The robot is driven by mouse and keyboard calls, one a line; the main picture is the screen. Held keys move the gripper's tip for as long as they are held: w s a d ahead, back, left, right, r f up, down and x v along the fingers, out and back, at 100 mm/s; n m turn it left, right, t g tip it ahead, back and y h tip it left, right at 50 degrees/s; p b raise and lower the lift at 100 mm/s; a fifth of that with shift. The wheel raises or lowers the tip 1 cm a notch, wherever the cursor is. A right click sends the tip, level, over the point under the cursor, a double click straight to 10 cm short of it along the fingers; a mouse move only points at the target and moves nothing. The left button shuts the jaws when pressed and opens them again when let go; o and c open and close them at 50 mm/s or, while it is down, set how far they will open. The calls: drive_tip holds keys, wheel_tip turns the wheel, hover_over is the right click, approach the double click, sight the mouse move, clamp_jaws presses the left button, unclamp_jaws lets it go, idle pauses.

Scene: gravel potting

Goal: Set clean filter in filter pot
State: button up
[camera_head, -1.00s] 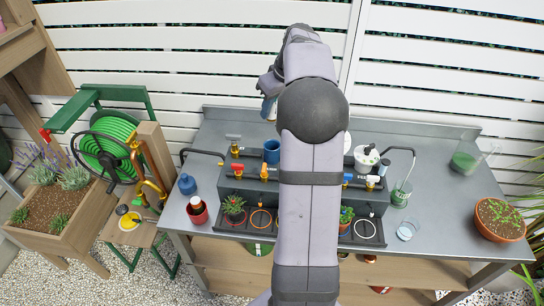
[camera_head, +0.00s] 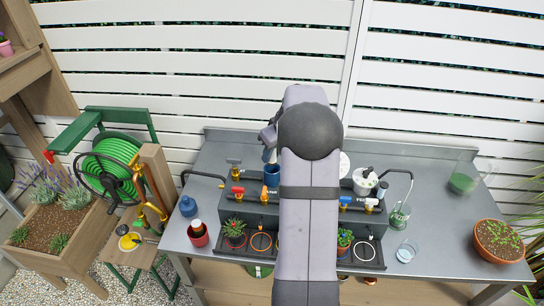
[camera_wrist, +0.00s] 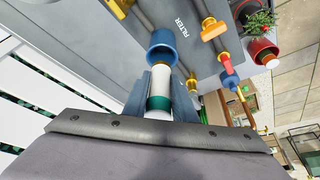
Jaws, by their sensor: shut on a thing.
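The blue filter pot (camera_head: 271,177) stands on the dark console at the back of the bench, left of my arm. In the wrist view the blue pot (camera_wrist: 163,41) shows its open mouth towards me, beside the FILTER label. My gripper (camera_wrist: 163,98) is shut on a white cylindrical filter with a green band (camera_wrist: 160,84). The filter's far end overlaps the pot's mouth in the wrist view; I cannot tell whether it is inside. In the head view my gripper (camera_head: 269,150) is just above the pot, mostly hidden by my arm.
Valves with red (camera_head: 238,191) and orange (camera_head: 265,193) handles sit in front of the pot. Potted plants stand along the front tray. A white lidded pot (camera_head: 365,183) is to the right. The bench (camera_head: 440,230) has free room at the right. A slatted fence (camera_head: 200,60) stands behind.

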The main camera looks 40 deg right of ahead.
sight(272, 160)
wheel_tip(272, 160, down, 2)
idle(0.4)
drive_tip(key=shift+f, duration=0.4)
drive_tip(key=shift+f+b, duration=0.25)
drive_tip(key=shift+b, duration=0.25)
drive_tip(key=o, duration=1.1)
drive_tip(key=shift+r, duration=0.1)
drive_tip(key=shift+r+p, duration=0.7)
drive_tip(key=shift+r, duration=0.1)
drive_tip(key=b+v, duration=0.3)
drive_tip(key=v, duration=0.8)
drive_tip(key=shift+s+r, duration=0.2)
drive_tip(key=shift+s, duration=0.05)
